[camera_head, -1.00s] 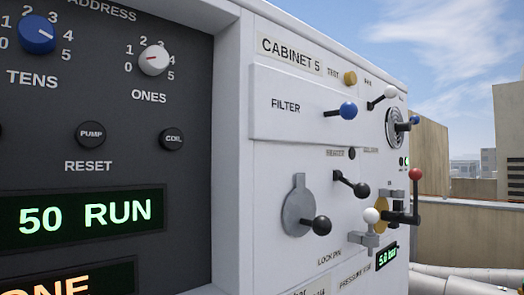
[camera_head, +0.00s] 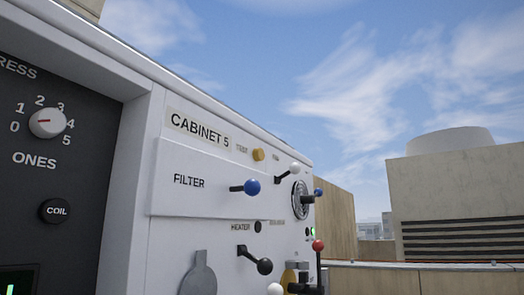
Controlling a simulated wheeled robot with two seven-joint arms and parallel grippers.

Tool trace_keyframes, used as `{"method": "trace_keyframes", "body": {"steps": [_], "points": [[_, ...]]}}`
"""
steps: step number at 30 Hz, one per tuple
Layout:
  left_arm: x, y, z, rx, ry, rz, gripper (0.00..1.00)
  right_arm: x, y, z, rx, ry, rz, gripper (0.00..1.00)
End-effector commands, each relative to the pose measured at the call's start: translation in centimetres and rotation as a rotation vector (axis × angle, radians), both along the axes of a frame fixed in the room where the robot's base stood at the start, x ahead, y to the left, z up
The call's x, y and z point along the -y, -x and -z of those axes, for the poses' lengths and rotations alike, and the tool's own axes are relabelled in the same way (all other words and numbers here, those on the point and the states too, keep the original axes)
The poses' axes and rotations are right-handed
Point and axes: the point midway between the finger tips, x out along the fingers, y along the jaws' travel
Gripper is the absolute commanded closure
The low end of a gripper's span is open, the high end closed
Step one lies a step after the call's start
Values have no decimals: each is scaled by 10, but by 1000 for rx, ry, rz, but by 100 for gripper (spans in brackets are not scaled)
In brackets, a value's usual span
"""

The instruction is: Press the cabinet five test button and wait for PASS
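The white cabinet labelled CABINET 5 (camera_head: 199,128) stands at the left and middle, its panel seen at a slant. A yellow button (camera_head: 258,155) sits right of that label, beside small lettering too blurred to read now. No PASS text shows. A small green light (camera_head: 312,232) glows at the panel's right side. On the dark panel (camera_head: 75,170) at the left, only the top of a green display (camera_head: 20,281) shows at the bottom edge. Neither of my grippers is in view.
A blue-knobbed FILTER lever (camera_head: 251,187), a white-knobbed lever (camera_head: 295,168), a black-knobbed HEATER lever (camera_head: 264,266) and a red-knobbed lever (camera_head: 318,245) stick out from the panel. A beige rooftop unit (camera_head: 455,200) stands behind at the right. Sky fills the upper right.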

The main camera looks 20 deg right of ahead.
Motion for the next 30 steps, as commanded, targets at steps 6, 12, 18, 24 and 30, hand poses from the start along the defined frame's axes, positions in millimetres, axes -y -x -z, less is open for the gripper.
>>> {"method": "trace_keyframes", "body": {"steps": [6, 12, 18, 24, 30], "points": [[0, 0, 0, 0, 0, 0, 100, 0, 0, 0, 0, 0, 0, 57], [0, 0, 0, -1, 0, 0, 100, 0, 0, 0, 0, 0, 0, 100], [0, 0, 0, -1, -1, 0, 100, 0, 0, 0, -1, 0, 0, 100], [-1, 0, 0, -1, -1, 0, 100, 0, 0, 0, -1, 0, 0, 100], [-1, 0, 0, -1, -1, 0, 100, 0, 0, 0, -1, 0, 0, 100]]}}
